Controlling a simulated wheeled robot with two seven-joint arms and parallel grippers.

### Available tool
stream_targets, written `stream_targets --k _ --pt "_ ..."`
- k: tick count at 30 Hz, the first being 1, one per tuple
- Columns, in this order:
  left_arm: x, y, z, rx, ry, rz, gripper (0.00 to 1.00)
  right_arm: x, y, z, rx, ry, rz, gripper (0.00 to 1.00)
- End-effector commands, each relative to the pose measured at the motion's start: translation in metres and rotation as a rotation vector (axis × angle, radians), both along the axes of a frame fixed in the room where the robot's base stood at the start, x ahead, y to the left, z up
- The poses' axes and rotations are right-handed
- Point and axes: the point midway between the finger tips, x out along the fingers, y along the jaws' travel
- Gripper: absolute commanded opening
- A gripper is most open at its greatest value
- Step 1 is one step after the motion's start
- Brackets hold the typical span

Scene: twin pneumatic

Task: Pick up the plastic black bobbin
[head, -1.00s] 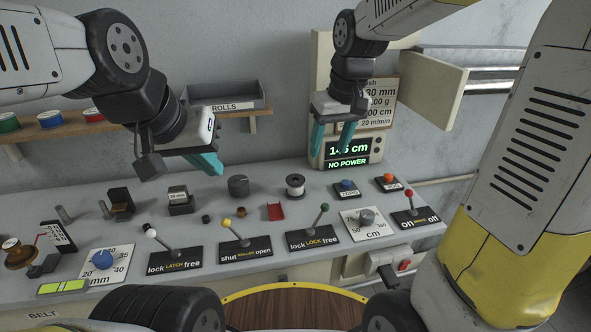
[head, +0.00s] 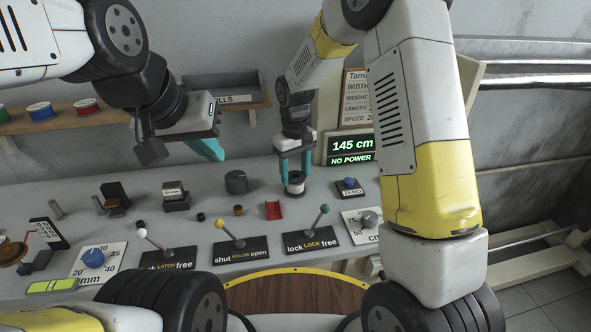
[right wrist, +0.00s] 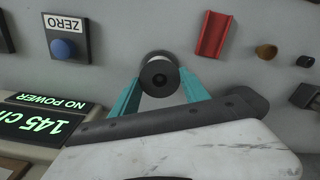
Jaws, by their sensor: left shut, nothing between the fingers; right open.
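The bobbin (head: 295,190), a spool with black flanges and pale winding, stands upright on the grey bench. In the right wrist view the bobbin (right wrist: 158,76) shows its round black top with a centre hole. My right gripper (head: 295,172) points down over it, with one teal finger on each side. The right gripper (right wrist: 162,84) is open; whether either finger touches the bobbin I cannot tell. My left gripper (head: 210,150) is shut and empty, held above the bench at the left.
A red channel piece (head: 273,210) lies left of the bobbin, and the ZERO button (head: 348,186) is to its right. The lit display (head: 352,149) is behind.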

Motion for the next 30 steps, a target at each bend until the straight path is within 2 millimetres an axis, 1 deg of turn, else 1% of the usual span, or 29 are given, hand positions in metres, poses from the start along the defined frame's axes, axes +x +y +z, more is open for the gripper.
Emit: stream_targets --k 1,3,6,13,19,20,26,29,30 --pt "0.0 0.0 0.0 0.0 0.0 0.0 0.0 -0.001 0.0 -0.009 -0.001 0.003 0.0 0.53" --pt "0.0 0.0 0.0 0.0 0.0 0.0 0.0 -0.001 0.0 -0.017 0.0 0.002 0.0 0.53" --pt "0.0 0.0 0.0 0.0 0.0 0.0 0.0 -0.001 0.0 -0.024 0.0 0.001 0.0 0.53" --pt "0.0 0.0 0.0 0.0 0.0 0.0 0.0 0.0 0.0 -0.025 0.0 0.0 0.0 0.53" --pt "0.0 0.0 0.0 0.0 0.0 0.0 0.0 0.0 0.0 -0.024 0.0 0.0 0.0 0.14" --pt "0.0 0.0 0.0 0.0 0.0 0.0 0.0 0.0 0.0 -0.024 0.001 -0.001 0.0 0.12" --pt "0.0 0.0 0.0 0.0 0.0 0.0 0.0 0.0 0.0 -0.023 0.001 -0.001 0.0 0.11" --pt "0.0 0.0 0.0 0.0 0.0 0.0 0.0 0.001 0.0 -0.017 0.002 -0.003 -0.001 0.11" --pt "0.0 0.0 0.0 0.0 0.0 0.0 0.0 0.001 0.0 -0.011 0.002 -0.005 -0.001 0.11"
